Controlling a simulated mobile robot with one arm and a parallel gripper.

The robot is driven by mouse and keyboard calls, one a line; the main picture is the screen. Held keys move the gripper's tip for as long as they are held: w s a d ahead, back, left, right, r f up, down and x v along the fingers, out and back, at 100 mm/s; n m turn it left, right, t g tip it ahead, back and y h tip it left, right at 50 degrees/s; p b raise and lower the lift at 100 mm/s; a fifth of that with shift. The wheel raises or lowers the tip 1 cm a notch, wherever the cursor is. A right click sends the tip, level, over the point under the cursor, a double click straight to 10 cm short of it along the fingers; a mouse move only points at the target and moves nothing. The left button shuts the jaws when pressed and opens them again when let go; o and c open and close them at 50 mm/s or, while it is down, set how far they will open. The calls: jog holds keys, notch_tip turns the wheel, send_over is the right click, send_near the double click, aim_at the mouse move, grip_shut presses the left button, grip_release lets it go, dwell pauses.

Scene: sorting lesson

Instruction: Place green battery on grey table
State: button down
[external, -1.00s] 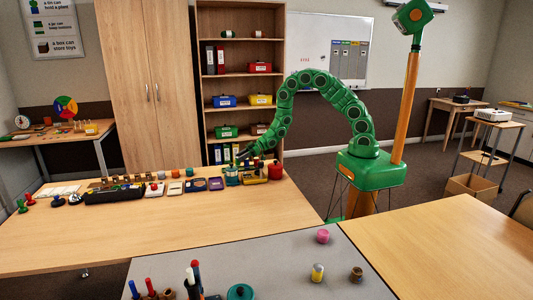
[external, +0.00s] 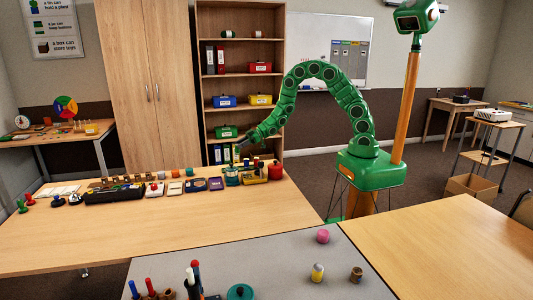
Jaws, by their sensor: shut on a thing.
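The grey table (external: 275,262) fills the lower middle of the view, in the foreground. My gripper (external: 238,148) is over the back right part of the wooden table, above a teal container (external: 232,177). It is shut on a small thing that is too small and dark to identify. It is apart from the container and far from the grey table. I cannot pick out the green battery for certain.

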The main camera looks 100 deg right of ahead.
notch_tip(320, 180, up, 8)
jog(key=w+a+n+g+y, duration=0.2)
jog(key=a+n+y, duration=0.1)
jog(key=a, duration=1.3)
jog(key=w+a+n+g+y, duration=0.1)
jog(key=w+a+n+y, duration=0.2)
jog(key=a, duration=1.4)
jog(key=s+a+n+g+y, duration=0.15)
jog(key=s+a, duration=0.35)
jog(key=a, duration=0.6)
jog(key=s+a+n+g+y, duration=0.1)
jog(key=s+a+n+g, duration=0.2)
jog(key=s+a, duration=0.55)
jog(key=s+a+n+g+y, duration=0.2)
jog(key=a+g, duration=0.1)
jog(key=a, duration=1)
jog(key=shift+n, duration=0.25)
jog(key=shift+w+a+f, duration=1.35)
jog(key=shift+w+f, duration=0.5)
jog(key=shift+f, duration=0.7)
jog(key=shift+w+a+f, duration=1.3)
jog(key=shift+w+f, duration=0.5)
jog(key=shift+f, duration=0.7)
jog(key=shift+w+a+f, duration=1.35)
jog(key=shift+w+f, duration=0.5)
jog(key=shift+f, duration=2.1)
jog(key=shift+f, duration=0.1)
